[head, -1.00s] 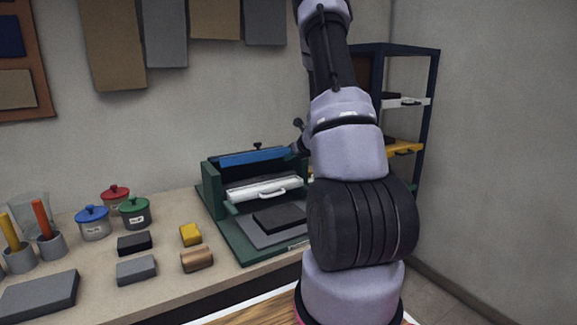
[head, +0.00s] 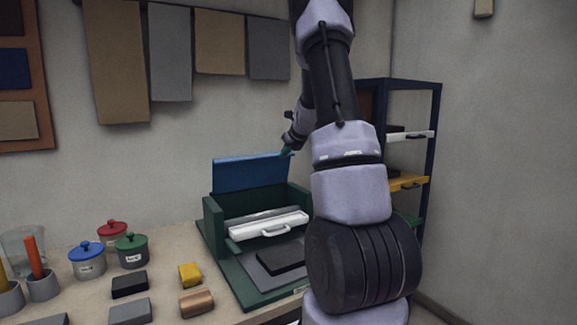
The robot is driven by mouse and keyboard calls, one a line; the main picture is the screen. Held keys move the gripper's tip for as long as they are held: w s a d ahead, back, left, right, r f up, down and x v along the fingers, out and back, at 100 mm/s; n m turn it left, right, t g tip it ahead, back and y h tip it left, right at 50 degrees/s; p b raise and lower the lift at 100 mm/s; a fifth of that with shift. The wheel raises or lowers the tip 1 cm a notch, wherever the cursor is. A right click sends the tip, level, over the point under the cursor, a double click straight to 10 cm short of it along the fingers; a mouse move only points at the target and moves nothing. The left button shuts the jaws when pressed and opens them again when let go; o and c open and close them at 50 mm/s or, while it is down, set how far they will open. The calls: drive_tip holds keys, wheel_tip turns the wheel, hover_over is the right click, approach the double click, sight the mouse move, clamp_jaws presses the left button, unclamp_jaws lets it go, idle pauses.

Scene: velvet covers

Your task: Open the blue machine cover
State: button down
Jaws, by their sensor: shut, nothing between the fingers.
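The blue machine cover (head: 250,174) stands raised, close to upright, at the back of the green machine (head: 218,222). Its broad blue face shows toward me. My gripper (head: 287,151) is shut and empty at the cover's upper right corner. It looks to be touching or very near that edge; I cannot tell which. Most of my gripper is small and partly hidden by my own arm. A white bar with a handle (head: 268,227) lies across the machine's inside, below the cover. A dark block (head: 280,262) lies on the machine's grey bed.
Lidded pots (head: 87,259), a yellow block (head: 190,274), a wooden block (head: 196,303) and dark blocks stand left of the machine. A shelf rack (head: 432,150) with drawers stands behind my arm to the right. Fabric samples (head: 170,52) hang on the wall above.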

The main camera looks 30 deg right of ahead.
sight(279, 153)
drive_tip(key=shift+w+a+r, duration=0.1)
drive_tip(key=shift+w+r, duration=0.25)
drive_tip(key=shift+w, duration=0.35)
drive_tip(key=shift+w+d+r, duration=0.1)
drive_tip(key=shift+w+r, duration=0.25)
drive_tip(key=shift+w, duration=0.35)
drive_tip(key=shift+w+a+r, duration=0.1)
drive_tip(key=shift+w+r, duration=0.25)
drive_tip(key=shift+w, duration=0.35)
